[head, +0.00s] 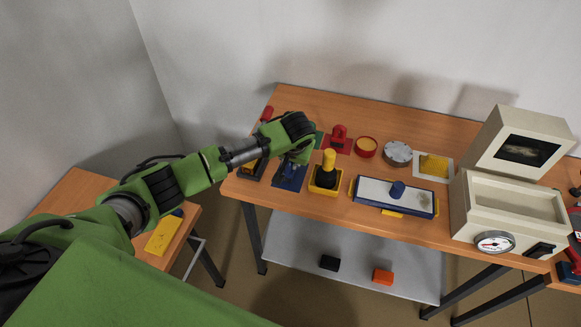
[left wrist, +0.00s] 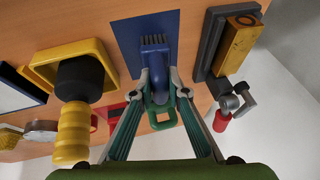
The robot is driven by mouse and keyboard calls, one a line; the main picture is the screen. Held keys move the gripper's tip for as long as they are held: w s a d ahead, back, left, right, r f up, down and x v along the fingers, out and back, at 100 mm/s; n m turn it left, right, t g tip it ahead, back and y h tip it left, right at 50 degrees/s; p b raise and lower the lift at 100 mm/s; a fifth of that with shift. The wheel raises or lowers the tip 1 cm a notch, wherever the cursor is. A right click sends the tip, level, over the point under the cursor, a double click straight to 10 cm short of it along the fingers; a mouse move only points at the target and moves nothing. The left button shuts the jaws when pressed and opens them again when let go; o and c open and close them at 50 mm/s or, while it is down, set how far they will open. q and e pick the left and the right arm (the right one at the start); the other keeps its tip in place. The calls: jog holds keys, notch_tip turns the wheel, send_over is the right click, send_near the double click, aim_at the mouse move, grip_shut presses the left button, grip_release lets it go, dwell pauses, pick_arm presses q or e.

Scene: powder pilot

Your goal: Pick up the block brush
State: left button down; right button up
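The blue block brush (left wrist: 156,64), with a comb of bristles at one end, is over the blue mat (left wrist: 130,33) in the left wrist view. My left gripper (left wrist: 160,86) reaches down to it, with one finger on each side of its body. The fingertips are very close to the brush, but I cannot tell whether they press on it. In the head view, my left gripper (head: 296,156) is over the blue mat (head: 289,178) and hides most of the brush. My right gripper is not in view.
A yellow tray (head: 325,187) with a black and yellow tool stands right of the blue mat. A dark tray (left wrist: 205,55) with an orange block is on the other side. A green loop (left wrist: 161,115) and a red stamp (head: 339,136) are behind. A cream machine (head: 500,205) stands at the right.

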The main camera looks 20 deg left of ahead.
pick_arm(q)
jog(key=shift+s+f, duration=0.1)
dwell(0.3)
jog(key=shift+r, duration=0.55)
jog(key=s+d+r+b, duration=0.1)
jog(key=s+d+r, duration=0.1)
jog(key=s+r, duration=0.4)
jog(key=s+d+r+b, duration=0.1)
jog(key=s+d+r, duration=0.1)
jog(key=s+r, duration=0.4)
jog(key=shift+s+d, duration=0.35)
jog(key=shift+s, duration=0.15)
jog(key=c, duration=2.8)
grip_release()
grip_shut()
